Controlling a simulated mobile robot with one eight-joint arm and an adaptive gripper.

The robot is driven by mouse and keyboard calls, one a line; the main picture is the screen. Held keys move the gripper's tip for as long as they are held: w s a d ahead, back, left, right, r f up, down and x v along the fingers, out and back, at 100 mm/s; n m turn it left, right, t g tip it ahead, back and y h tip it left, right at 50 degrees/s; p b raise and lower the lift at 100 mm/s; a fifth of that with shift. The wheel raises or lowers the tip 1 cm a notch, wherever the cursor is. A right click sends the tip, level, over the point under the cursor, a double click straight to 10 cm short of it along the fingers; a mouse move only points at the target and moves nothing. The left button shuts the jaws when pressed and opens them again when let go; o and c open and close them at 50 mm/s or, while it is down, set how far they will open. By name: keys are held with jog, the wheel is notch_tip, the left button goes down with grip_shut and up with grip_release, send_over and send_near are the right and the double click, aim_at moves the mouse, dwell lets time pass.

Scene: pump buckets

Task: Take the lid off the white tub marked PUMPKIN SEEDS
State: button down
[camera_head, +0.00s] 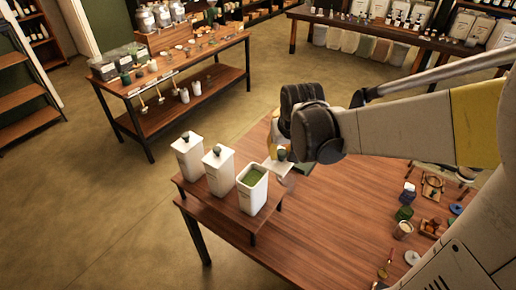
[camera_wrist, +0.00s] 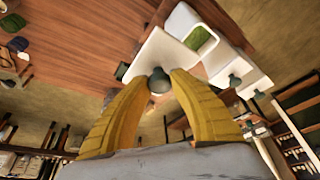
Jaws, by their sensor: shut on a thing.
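The open white tub (camera_head: 252,190) stands at the right end of a row on a low wooden riser, its square mouth showing green contents. Its label cannot be read. The open tub also shows in the wrist view (camera_wrist: 181,21), beside the lid. My gripper (camera_wrist: 159,76) is shut on the dark green knob (camera_wrist: 159,84) of a square white lid (camera_wrist: 152,52). In the head view, the lid (camera_head: 277,166) is held to the right of the open tub and apart from it, above the table. My gripper's fingers are partly hidden by my arm there.
Two lidded white tubs (camera_head: 188,158) (camera_head: 219,172) stand left of the open one on the riser (camera_head: 221,211). The wooden table (camera_head: 315,225) is clear in its middle. Small jars (camera_head: 404,213) and tools sit at its right. Another display table (camera_head: 185,78) stands behind.

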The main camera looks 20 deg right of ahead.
jog(key=shift+s+d+r, duration=0.75)
jog(key=shift+d+r, duration=0.15)
jog(key=shift+d, duration=0.05)
notch_tip(320, 180, up, 5)
jog(key=p, duration=0.4)
jog(key=shift+r+p, duration=0.15)
jog(key=shift+p, duration=0.2)
